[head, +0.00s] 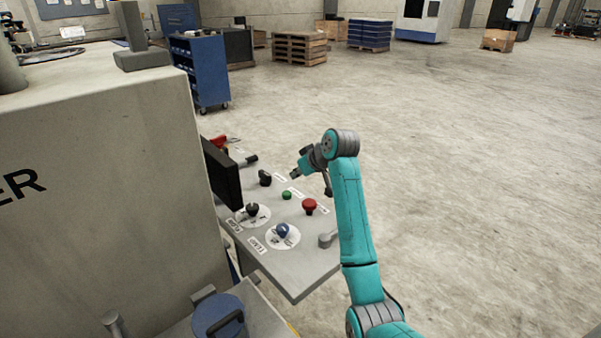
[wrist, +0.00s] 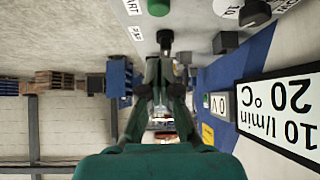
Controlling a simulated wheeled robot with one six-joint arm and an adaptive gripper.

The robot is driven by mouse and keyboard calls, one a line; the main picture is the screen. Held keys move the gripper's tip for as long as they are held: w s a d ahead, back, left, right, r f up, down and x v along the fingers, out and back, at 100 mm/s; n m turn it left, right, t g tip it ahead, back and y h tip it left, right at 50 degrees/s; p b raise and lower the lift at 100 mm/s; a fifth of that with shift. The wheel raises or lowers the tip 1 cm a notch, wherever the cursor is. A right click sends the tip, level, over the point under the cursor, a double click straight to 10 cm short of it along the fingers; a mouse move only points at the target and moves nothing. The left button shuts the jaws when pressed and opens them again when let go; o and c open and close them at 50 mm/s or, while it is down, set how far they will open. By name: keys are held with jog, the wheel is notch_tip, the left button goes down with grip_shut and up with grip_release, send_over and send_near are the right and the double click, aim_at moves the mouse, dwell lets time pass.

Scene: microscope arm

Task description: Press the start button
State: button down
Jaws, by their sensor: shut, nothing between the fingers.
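The green start button (head: 286,195) sits on the grey control panel (head: 308,270), between a black knob and a red mushroom button. In the wrist view the green button (wrist: 158,6) is at the top edge, partly cut off, near a label ending in "ART". My gripper (head: 296,176) is close to the green button in the head view, a little above and to its right. It appears apart from the button. In the wrist view my gripper (wrist: 165,72) is shut and empty, with its fingers pointing towards the panel.
A red mushroom button (head: 310,206), a black knob (head: 265,179) and two dial knobs, one blue (head: 283,230), stand close by on the panel. A dark screen (head: 222,175) rises at its left edge. A display (wrist: 290,115) shows flow and temperature. Open floor lies to the right.

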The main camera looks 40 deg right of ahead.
aim_at(290, 195)
jog(key=x, duration=0.5)
notch_tip(290, 195, down, 3)
jog(key=shift+w+f, duration=0.15)
jog(key=shift+f, duration=0.5)
